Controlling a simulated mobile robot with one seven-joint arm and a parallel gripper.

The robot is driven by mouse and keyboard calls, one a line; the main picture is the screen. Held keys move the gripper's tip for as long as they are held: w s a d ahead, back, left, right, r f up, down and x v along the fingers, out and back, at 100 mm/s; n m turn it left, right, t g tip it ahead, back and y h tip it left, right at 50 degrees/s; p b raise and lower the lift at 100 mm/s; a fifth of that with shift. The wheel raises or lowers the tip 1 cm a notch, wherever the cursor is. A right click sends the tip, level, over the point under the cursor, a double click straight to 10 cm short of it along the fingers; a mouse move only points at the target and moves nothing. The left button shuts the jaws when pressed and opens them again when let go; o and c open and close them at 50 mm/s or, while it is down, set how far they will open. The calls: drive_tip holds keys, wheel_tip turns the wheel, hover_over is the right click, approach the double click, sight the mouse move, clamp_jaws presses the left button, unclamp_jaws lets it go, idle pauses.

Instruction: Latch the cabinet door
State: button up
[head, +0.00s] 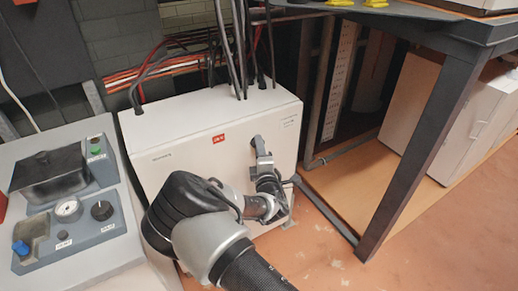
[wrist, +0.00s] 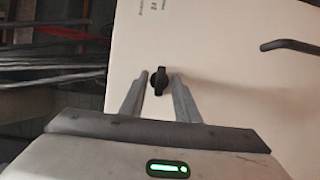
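The white cabinet (head: 190,120) stands against the back wall, with its door (head: 175,165) facing me. The door looks flush with the cabinet, but my arm hides part of it. In the wrist view, a small black latch knob (wrist: 158,79) sits on the white door face (wrist: 230,80). My gripper (wrist: 159,78) is open, with one fingertip on each side of the knob; I cannot tell whether either touches it. In the head view my gripper (head: 260,148) is at the right part of the door and hides the knob. A black bar handle (wrist: 290,46) shows to the right of the knob.
A grey control console (head: 70,215) stands close on the left. Black cables (head: 240,50) run into the cabinet's top. A dark table frame (head: 425,140) stands on the right. The reddish floor (head: 320,250) between cabinet and table is clear.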

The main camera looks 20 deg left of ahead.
clamp_jaws()
drive_tip(key=shift+r+m, duration=0.15)
drive_tip(key=shift+m, duration=0.15)
drive_tip(key=m+g, duration=0.2)
drive_tip(key=m, duration=0.2)
drive_tip(key=m+g+y+p, duration=0.1)
drive_tip(key=m+g, duration=0.1)
drive_tip(key=m, duration=0.2)
drive_tip(key=m+g+y+p, duration=0.1)
drive_tip(key=m+g, duration=0.2)
drive_tip(key=m, duration=0.1)
drive_tip(key=shift+w+d+r+m, duration=0.25)
drive_tip(key=shift+w+r+m, duration=0.05)
drive_tip(key=shift+w+m, duration=0.1)
idle(0.4)
drive_tip(key=shift+s, duration=0.1)
idle(0.4)
